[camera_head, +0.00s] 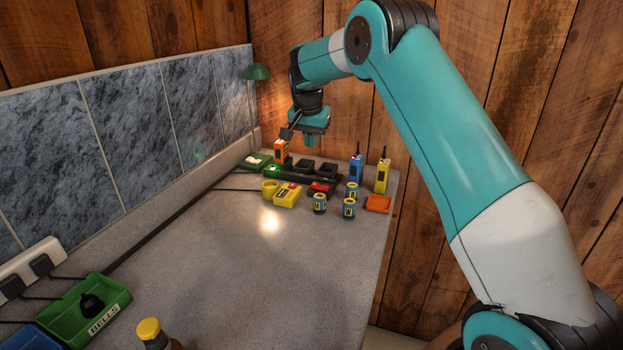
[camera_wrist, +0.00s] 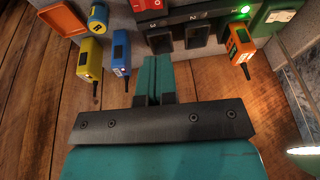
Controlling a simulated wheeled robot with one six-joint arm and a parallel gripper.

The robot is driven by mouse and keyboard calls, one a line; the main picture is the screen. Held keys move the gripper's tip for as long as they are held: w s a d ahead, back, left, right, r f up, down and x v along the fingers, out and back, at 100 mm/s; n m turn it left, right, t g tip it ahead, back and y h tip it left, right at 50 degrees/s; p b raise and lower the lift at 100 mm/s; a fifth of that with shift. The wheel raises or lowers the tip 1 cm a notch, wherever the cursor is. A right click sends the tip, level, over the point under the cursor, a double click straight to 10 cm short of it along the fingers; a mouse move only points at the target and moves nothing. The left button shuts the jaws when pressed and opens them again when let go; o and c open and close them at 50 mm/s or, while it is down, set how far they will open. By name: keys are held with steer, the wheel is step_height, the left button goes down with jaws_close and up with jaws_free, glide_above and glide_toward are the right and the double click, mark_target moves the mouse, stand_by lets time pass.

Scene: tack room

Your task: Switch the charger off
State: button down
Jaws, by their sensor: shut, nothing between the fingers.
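The black charger (camera_head: 312,181) is a long bar with several slots at the far end of the worktop. It also shows at the top of the wrist view (camera_wrist: 205,14), with numbers by its slots. A green light (camera_wrist: 244,9) glows near its orange-radio end. An orange radio (camera_head: 281,151) stands upright in the end slot; the other slots in view look empty. A red part (camera_head: 320,187) lies at the charger's front right; I cannot tell whether it is a switch. My gripper (camera_head: 310,143) is shut and empty, pointing down above the charger's back side, apart from it.
A blue radio (camera_head: 356,167) and a yellow radio (camera_head: 382,175) stand right of the charger. A green lamp (camera_head: 256,72) is at the back left. The middle worktop is clear.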

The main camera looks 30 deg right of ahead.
mark_target(311, 186)
steer(key=shift+f, duration=0.1)
steer(key=p+x, duration=0.1)
steer(key=x, duration=0.3)
steer(key=p+x, duration=0.2)
steer(key=x, duration=0.2)
steer(key=a+p+x, duration=0.1)
steer(key=p+x, duration=0.1)
steer(key=x, duration=0.2)
steer(key=shift+s+f, duration=0.1)
steer(key=shift+f, duration=0.85)
steer(key=shift+d, duration=0.1)
